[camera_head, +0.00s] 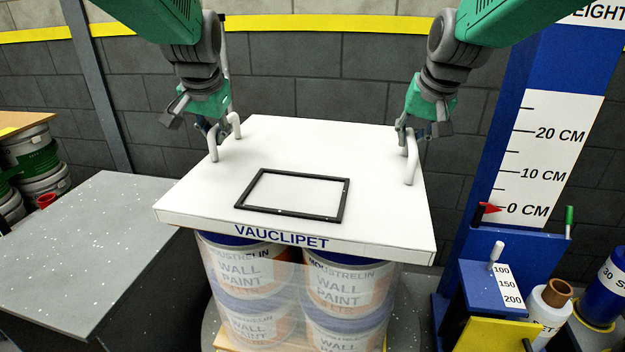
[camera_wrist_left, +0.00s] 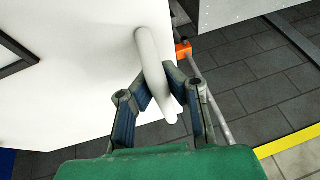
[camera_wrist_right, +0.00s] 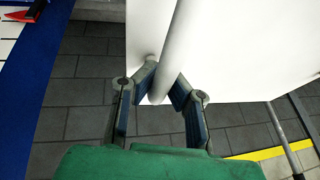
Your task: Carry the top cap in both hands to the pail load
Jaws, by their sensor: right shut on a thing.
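The top cap (camera_head: 370,159) is a wide white board with VAUCLIPET on its front edge and a white handle at each side. It lies over the pail load (camera_head: 345,282), a stack of film-wrapped wall paint pails; I cannot tell whether it touches them. My left gripper (camera_head: 216,135) is shut on the left handle (camera_wrist_left: 150,60). My right gripper (camera_head: 408,132) is shut on the right handle (camera_wrist_right: 180,40). The cap looks about level. Its underside and the rear pails are hidden.
A black frame (camera_head: 245,200) lies on the cap. A grey speckled table (camera_head: 85,240) stands at the left, with pails (camera_head: 35,160) behind it. A blue height gauge (camera_head: 510,150) and a blue box (camera_head: 485,285) stand close at the right. A block wall is behind.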

